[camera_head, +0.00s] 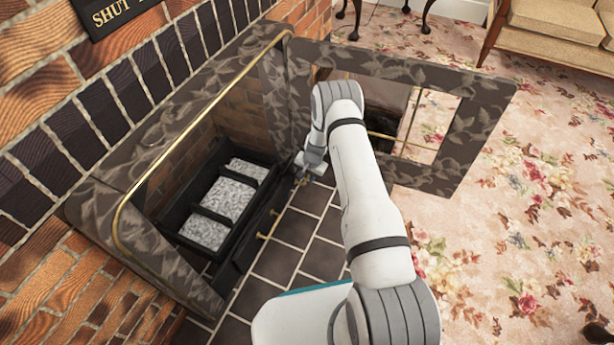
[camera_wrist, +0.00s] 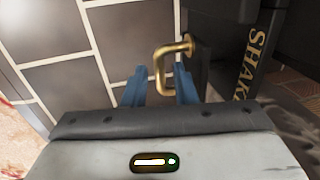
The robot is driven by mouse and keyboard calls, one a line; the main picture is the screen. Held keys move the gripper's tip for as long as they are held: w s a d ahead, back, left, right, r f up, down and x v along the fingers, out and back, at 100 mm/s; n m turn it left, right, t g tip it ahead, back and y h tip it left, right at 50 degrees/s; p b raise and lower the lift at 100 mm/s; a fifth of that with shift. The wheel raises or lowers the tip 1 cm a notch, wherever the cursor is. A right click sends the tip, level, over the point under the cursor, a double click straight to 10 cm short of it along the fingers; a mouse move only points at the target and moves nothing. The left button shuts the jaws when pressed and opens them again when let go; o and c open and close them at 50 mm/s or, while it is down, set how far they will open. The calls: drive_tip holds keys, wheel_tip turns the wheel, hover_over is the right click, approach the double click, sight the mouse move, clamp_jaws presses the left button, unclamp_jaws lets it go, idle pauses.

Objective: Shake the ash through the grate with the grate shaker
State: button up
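The grate (camera_head: 208,208) sits low inside the fireplace, with grey ash (camera_head: 230,197) lying between its dark bars. A brass handle (camera_wrist: 159,72) sticks out from a black panel (camera_wrist: 222,40) lettered "SHAKE" in gold; the end of the word is cut off. In the head view a small brass piece (camera_head: 302,180) shows beside my gripper (camera_head: 312,165). In the wrist view my gripper (camera_wrist: 160,82) is open, its blue fingers on either side of the handle's outer bar. I cannot tell whether either finger touches it.
A patterned frame door (camera_head: 450,170) stands swung out to the right, behind my arm. A second brass handle (camera_head: 268,224) is on the black front below the grate. Dark hearth tiles (camera_head: 298,226) lie in front. A dark sign (camera_head: 108,14) reads "SHUT". Floral carpet (camera_head: 510,240) spreads right.

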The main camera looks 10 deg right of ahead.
clamp_jaws()
idle(0.3)
